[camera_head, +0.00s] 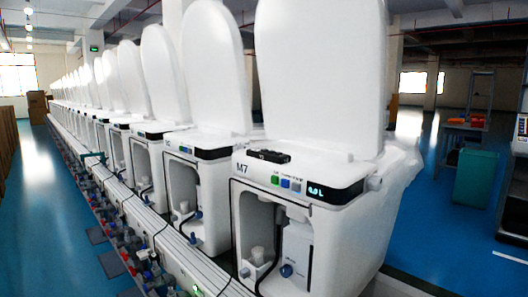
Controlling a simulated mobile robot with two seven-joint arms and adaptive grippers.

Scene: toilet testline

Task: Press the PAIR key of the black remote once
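A small black remote (268,157) lies on the white top ledge of the nearest toilet (330,235), marked M7, in the head view. It sits in front of the raised lid, near the ledge's left end. Its keys are too small to read, so I cannot pick out the PAIR key. Neither of my grippers shows in this view.
Green and blue buttons (285,183) and a lit display (316,191) are on the toilet's front below the remote. More toilets with raised lids (215,65) run back leftward. A green bin (475,178) stands at right. Blue floor (55,230) is open at left.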

